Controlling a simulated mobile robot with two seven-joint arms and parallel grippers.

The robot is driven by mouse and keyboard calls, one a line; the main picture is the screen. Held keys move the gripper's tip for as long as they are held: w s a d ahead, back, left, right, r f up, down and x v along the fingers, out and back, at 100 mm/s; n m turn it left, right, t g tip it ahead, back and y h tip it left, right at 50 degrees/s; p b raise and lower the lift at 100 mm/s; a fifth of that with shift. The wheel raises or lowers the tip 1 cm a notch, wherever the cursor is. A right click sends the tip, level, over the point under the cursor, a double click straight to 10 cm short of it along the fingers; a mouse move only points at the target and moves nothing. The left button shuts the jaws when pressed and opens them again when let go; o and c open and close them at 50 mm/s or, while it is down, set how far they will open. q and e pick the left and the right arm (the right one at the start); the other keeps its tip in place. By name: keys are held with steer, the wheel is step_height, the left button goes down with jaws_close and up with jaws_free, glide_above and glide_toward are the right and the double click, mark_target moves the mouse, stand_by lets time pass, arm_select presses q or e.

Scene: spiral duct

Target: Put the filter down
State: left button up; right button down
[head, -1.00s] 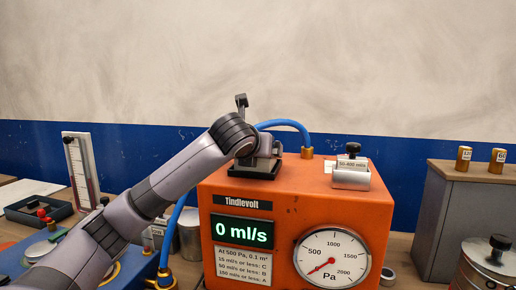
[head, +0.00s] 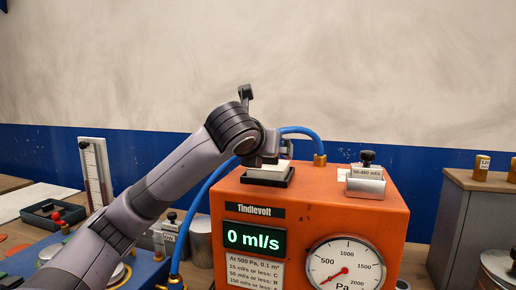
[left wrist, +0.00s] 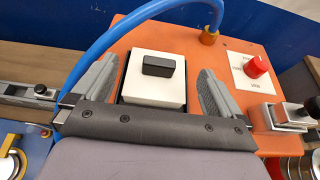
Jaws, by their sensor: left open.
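The filter (left wrist: 157,82) is a white square block with a black grip on top, seen in the left wrist view. It sits in a black-rimmed seat on top of the orange Tindlevolt tester. In the head view a white strip of the filter (head: 268,173) shows above the black seat (head: 262,182), below my gripper. My left gripper (left wrist: 157,72) is open, with one finger on each side of the filter and gaps to it. In the head view the left gripper (head: 266,159) is above the seat, its fingers mostly hidden. My right gripper is in neither view.
The orange tester (head: 310,208) reads 0 ml/s. A blue hose (left wrist: 92,45) arches close beside the left finger. A red knob (left wrist: 257,66) and a metal block labelled 50-400 ml/s (head: 366,182) stand on the tester's top. A grey cabinet (head: 478,215) stands at right.

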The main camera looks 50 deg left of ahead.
arm_select(q)
steer(key=v, duration=0.5)
steer(key=shift+s, duration=0.1)
steer(key=shift+s+d+r, duration=0.1)
steer(key=shift+s, duration=0.1)
